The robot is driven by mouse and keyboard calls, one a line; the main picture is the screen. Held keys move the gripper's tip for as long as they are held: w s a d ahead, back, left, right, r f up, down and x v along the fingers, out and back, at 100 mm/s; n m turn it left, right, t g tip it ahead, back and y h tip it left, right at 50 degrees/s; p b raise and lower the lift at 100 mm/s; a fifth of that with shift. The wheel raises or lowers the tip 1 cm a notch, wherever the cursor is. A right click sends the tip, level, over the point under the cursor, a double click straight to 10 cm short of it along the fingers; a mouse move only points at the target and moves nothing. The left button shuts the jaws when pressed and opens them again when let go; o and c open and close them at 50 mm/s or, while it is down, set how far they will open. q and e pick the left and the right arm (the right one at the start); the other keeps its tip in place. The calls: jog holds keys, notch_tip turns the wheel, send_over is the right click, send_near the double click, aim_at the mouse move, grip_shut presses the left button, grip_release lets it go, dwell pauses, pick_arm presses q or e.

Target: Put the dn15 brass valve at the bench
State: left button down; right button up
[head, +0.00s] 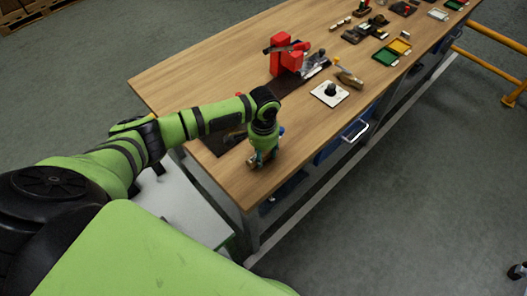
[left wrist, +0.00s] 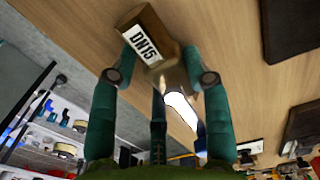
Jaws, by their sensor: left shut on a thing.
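The brass valve (left wrist: 150,30) has a white label reading DN15 and sits between the teal fingers of my left gripper (left wrist: 162,68) in the left wrist view. The gripper is shut on it. In the head view my left gripper (head: 264,158) points down at the near end of the wooden bench (head: 195,80), close to its front edge. The valve is mostly hidden there by the fingers. Wooden bench top fills the background behind the valve in the wrist view. I cannot tell whether the valve touches the bench top. My right gripper is not in view.
A red vise (head: 287,56) stands farther along the bench. A white plate with a black knob (head: 330,92) lies nearer the front edge. Green and yellow trays (head: 386,56) and small parts lie beyond. A yellow rail (head: 497,38) stands at right. Bench top left of the vise is clear.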

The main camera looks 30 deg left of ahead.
pick_arm(q)
jog(key=shift+f, duration=0.25)
dwell(0.5)
jog(key=shift+c, duration=2.4)
grip_release()
notch_tip(320, 180, up, 5)
jog(key=p, duration=0.5)
jog(key=shift+f, duration=0.1)
jog(key=shift+r, duration=1.1)
jog(key=shift+s+f, duration=0.1)
